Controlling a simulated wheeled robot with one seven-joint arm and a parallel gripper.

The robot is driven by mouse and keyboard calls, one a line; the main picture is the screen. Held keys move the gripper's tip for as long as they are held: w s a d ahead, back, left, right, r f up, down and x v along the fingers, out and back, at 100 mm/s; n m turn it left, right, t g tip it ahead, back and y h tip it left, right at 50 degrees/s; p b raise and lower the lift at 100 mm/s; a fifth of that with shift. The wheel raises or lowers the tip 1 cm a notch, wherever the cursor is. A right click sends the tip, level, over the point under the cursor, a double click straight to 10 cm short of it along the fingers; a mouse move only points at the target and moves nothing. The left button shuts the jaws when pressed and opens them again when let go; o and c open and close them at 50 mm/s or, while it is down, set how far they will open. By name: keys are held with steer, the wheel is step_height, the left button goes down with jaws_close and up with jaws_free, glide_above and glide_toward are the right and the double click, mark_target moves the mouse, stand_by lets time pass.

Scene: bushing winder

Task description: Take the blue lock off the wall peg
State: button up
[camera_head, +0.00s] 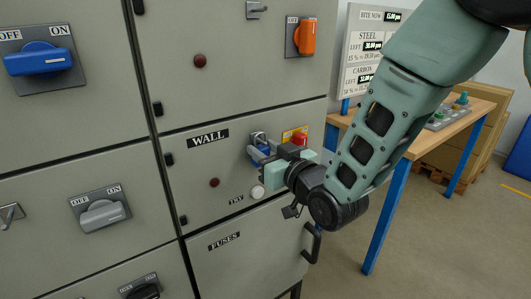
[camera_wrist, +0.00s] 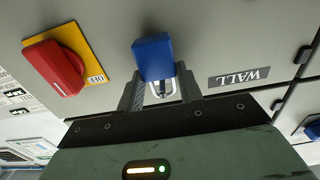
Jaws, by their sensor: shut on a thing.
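The blue lock (camera_wrist: 153,58) is in the middle of the wrist view, between the tips of my gripper (camera_wrist: 160,86). Its metallic shackle (camera_wrist: 163,92) shows between the fingers. My gripper is shut on the lock. A small metal peg piece (camera_head: 257,136) shows just above the lock. I cannot tell whether the shackle still hangs on the peg.
A red switch (camera_wrist: 53,67) on a yellow plate is close beside the lock. A white knob (camera_head: 257,191) sits below my gripper and a dark red lamp (camera_head: 214,182) to its left. A wooden workbench (camera_head: 440,135) stands at the right. Open floor lies in front of it.

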steer(key=shift+s+d, duration=0.1)
stand_by(0.3)
steer(key=b+v, duration=0.2)
steer(key=v, duration=0.4)
steer(key=shift+s+d+b, duration=0.25)
steer(key=shift+s+b, duration=0.05)
stand_by(0.4)
